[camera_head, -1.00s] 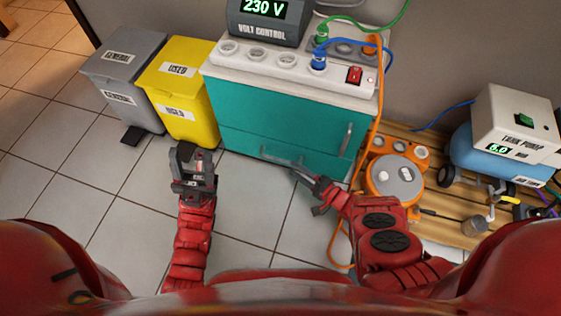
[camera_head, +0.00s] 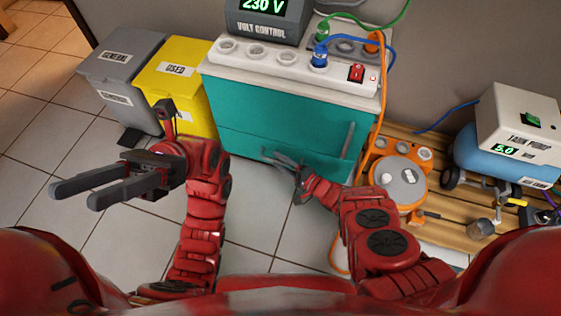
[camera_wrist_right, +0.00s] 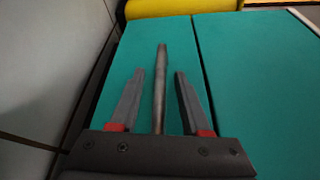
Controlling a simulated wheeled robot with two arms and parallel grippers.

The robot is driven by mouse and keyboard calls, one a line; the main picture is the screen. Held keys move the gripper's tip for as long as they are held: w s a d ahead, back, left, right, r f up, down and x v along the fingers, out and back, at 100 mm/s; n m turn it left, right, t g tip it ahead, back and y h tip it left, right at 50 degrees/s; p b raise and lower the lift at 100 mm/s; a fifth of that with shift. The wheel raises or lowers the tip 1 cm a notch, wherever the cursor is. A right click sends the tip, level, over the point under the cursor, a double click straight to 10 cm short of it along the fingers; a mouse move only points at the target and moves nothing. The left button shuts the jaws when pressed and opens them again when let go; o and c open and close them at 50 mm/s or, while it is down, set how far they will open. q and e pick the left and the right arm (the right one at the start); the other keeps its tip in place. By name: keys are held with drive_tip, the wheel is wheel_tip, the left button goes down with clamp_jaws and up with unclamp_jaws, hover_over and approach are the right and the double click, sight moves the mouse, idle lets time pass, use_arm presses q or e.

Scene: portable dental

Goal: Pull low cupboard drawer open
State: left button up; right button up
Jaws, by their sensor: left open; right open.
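The teal cupboard (camera_head: 270,108) has a low drawer (camera_head: 234,142) below a seam, and its front looks flush. My right gripper (camera_head: 268,158) is at the front of this drawer in the head view. In the right wrist view, the drawer's bar handle (camera_wrist_right: 160,80) runs between the two open fingers of the right gripper (camera_wrist_right: 159,72). A gap shows on each side of the bar, so the fingers do not seem to grip it. My left gripper (camera_head: 72,195) is open and empty over the floor, pointing left.
A grey bin (camera_head: 118,85) and a yellow bin (camera_head: 177,85) stand left of the cupboard. A vertical handle (camera_head: 347,140) is on the upper front. An orange cable (camera_head: 372,110) and a round orange device (camera_head: 398,182) are at the right. Floor tiles in front are clear.

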clamp_jaws()
idle(1.4)
